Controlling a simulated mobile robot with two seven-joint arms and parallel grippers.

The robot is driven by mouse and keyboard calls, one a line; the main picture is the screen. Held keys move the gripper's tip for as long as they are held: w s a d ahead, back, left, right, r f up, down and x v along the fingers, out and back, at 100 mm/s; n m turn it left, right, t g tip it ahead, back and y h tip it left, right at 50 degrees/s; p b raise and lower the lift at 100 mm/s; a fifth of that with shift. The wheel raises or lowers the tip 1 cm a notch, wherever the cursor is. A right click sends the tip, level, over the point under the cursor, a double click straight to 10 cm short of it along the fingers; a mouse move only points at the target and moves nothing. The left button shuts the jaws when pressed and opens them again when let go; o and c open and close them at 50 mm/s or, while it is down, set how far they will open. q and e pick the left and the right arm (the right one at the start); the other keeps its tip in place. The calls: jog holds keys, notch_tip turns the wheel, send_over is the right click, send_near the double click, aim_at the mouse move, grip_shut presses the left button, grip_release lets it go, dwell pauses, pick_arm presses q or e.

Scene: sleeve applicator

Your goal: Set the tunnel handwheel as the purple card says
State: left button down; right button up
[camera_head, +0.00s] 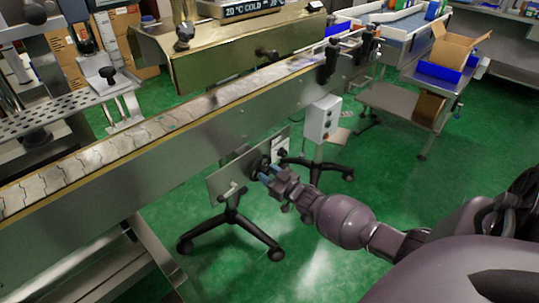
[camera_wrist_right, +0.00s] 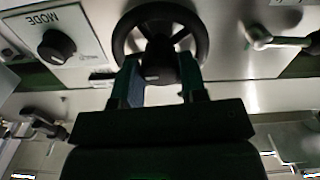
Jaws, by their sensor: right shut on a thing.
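The black handwheel (camera_wrist_right: 119,42) is round and spoked, on a pale metal panel at the top of the right wrist view. In the head view the handwheel (camera_head: 257,166) shows small and partly hidden on the plate under the conveyor. My right gripper (camera_head: 269,176) reaches it from the right. In the wrist view my right gripper (camera_wrist_right: 161,78) has its fingers on either side of the dark hub, shut on it. I cannot read the wheel's setting. I cannot make out a purple card. My left gripper is out of view.
A MODE knob (camera_wrist_right: 56,43) sits left of the wheel and a metal lever (camera_wrist_right: 268,39) sits right of it. A castored stand base (camera_head: 232,226) is below. Green floor is open at right.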

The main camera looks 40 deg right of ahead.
jog(key=n, duration=0.4)
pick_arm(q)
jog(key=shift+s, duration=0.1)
pick_arm(e)
jog(key=shift+n, duration=1.1)
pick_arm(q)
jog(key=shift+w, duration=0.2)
pick_arm(e)
jog(key=o, duration=0.9)
pick_arm(q)
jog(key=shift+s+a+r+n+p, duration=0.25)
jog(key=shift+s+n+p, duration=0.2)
jog(key=shift+p, duration=0.7)
pick_arm(e)
jog(key=shift+s+d, duration=0.15)
jog(key=shift+s, duration=1.65)
jog(key=shift+s+d, duration=0.15)
jog(key=shift+s, duration=1.7)
jog(key=shift+s+d, duration=0.15)
jog(key=shift+s, duration=1.65)
